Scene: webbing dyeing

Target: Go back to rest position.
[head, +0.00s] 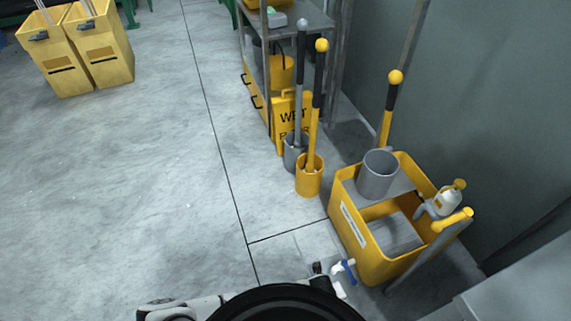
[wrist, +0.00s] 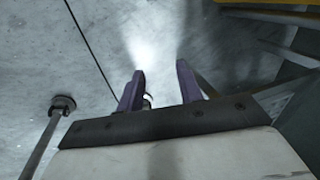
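My gripper (wrist: 160,68) shows in the wrist view with its two purple fingers apart. Bare grey floor shows between the fingertips, and nothing is held. A small pale item (wrist: 148,101) shows low between the fingers, partly hidden, and I cannot tell what it is. In the head view my arm and base parts fill the bottom edge, and the gripper's fingers cannot be made out there.
A yellow wet-floor sign (head: 283,123) and a shelf (head: 297,22) are behind. Yellow bins (head: 104,48) stand far left. The left floor is clear.

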